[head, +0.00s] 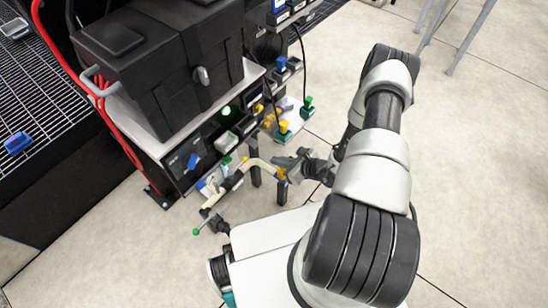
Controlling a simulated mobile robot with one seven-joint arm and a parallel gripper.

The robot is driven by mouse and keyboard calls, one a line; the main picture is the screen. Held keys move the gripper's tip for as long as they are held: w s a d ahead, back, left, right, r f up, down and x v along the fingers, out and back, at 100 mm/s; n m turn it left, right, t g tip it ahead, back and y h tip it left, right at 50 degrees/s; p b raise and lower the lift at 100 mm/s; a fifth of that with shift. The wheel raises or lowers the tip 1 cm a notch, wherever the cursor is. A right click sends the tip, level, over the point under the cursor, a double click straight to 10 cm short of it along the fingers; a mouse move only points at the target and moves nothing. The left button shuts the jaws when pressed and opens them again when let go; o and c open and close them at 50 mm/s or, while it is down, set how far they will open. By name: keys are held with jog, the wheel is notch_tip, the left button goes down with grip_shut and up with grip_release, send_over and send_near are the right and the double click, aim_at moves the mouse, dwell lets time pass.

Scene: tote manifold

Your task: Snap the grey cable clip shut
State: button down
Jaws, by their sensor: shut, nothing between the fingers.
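My gripper (284,163) is at the end of my arm, low in front of the manifold stand, beside the right end of a cream pipe (263,163).
A black tote (165,65) with a latch stands on a stand with dark panels (187,160), a green light and a blue handle. Red cables run at its left. A low shelf with green and yellow fittings (290,122) is behind my gripper.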

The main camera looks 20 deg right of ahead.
aim_at(252, 144)
jog(key=w+a+b, duration=0.1)
jog(key=w+a, duration=0.3)
jog(key=w, duration=0.2)
jog(key=shift+w+a+f, duration=0.15)
jog(key=shift+w+f, duration=0.1)
jog(key=shift+f, duration=0.1)
